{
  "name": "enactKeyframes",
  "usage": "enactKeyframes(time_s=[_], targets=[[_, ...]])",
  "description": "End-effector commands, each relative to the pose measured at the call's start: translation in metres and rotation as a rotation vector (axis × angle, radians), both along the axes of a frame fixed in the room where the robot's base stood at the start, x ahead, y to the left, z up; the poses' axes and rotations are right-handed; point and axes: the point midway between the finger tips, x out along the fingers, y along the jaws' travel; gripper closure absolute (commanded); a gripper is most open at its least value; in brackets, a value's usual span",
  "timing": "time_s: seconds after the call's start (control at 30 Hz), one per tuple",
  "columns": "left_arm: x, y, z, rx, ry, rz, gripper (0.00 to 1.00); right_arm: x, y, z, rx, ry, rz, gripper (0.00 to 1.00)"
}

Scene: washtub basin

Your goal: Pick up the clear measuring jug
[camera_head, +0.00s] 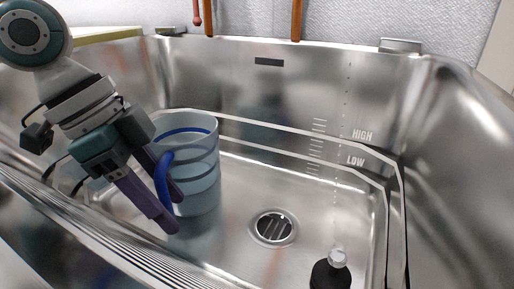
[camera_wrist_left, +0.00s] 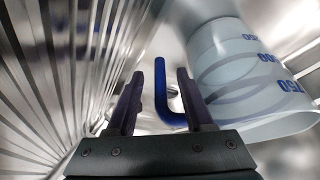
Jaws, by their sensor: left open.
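The clear measuring jug (camera_head: 203,172) stands upright in the left part of the steel basin. It is pale blue and see-through, with a blue handle (camera_head: 162,178) on its left side. In the left wrist view the jug (camera_wrist_left: 238,75) is at the right, with blue volume marks, and its handle (camera_wrist_left: 162,90) lies between my fingers. My left gripper (camera_head: 177,212) reaches in from the left, its fingers on either side of the handle. In the left wrist view the gripper (camera_wrist_left: 157,100) is open, with gaps beside the handle. My right gripper is not in view.
The steel basin (camera_head: 290,100) has a round drain (camera_head: 273,227) right of the jug. A dark bottle with a pale cap (camera_head: 331,270) stands at the lower right. The basin's near left rim (camera_head: 110,240) runs below my left arm.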

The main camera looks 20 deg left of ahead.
Motion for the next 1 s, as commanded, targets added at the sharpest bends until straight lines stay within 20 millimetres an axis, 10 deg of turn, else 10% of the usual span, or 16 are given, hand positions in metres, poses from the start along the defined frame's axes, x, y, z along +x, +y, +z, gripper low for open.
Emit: enactKeyframes(time_s=[0.2,0.67,1.0], targets=[[0.0004,-0.0001,-0.0002,0.0,-0.001,0.0,0.49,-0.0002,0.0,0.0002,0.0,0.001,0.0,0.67],[0.0002,-0.0001,-0.0001,0.0,-0.001,0.0,1.0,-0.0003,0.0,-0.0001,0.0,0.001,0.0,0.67],[0.0003,-0.0001,-0.0001,0.0,-0.001,0.0,1.0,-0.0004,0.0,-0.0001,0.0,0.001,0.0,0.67]])
